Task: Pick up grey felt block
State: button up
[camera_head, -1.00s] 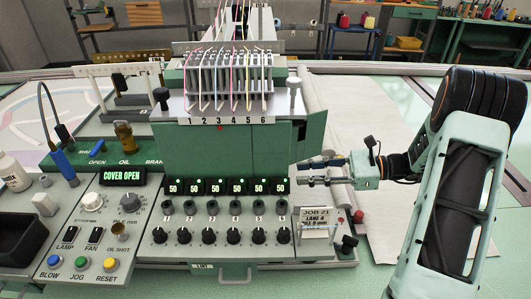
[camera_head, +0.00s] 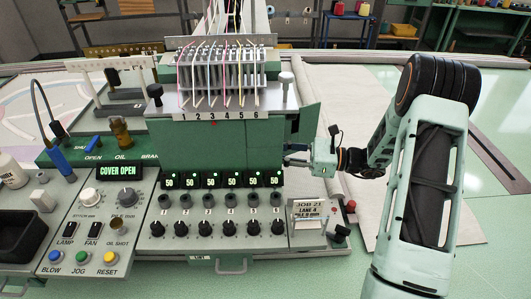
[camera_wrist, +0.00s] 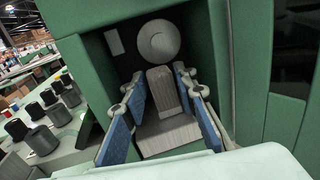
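The grey felt block (camera_wrist: 165,88) stands upright inside a recess of the green machine in the wrist view, in front of a round pale disc. My gripper (camera_wrist: 160,82) is open, with one blue-padded finger on each side of the block. I see no clear contact between the pads and the block. In the head view my gripper (camera_head: 298,157) reaches in from the right at the machine's right side. Its fingertips and the block in the recess are hidden there by the green housing.
Green recess walls (camera_wrist: 98,62) stand close on both sides of my fingers. A job card holder (camera_head: 308,210) and a red button (camera_head: 351,205) are below the gripper. Knobs (camera_head: 208,228) line the front panel. A pale cloth (camera_head: 350,85) lies behind the arm.

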jog(key=shift+w+a, duration=0.15)
jog(key=shift+a, duration=0.5)
jog(key=shift+c, duration=0.4)
jog(key=c, duration=0.6)
jog(key=shift+r, duration=0.15)
